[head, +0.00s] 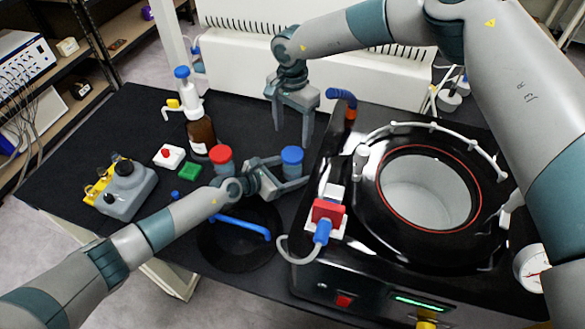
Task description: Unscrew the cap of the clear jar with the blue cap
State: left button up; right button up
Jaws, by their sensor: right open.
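The clear jar (292,172) with the blue cap (292,155) stands upright near the middle of the black table, just left of the freeze dryer. The cap is on the jar. My left gripper (291,171) comes in from the left, low and nearly level, with its fingers on either side of the jar body below the cap. It appears shut on the jar. Whether the jar's base touches the table is hard to see.
The freeze dryer (345,262) with its open round chamber fills the right side. A red-capped jar (221,160) stands left of my left gripper. The back-left table is clear.

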pick_arm(q)
grip_shut()
dwell(0.3)
pick_arm(e)
jog(key=shift+m, duration=0.3)
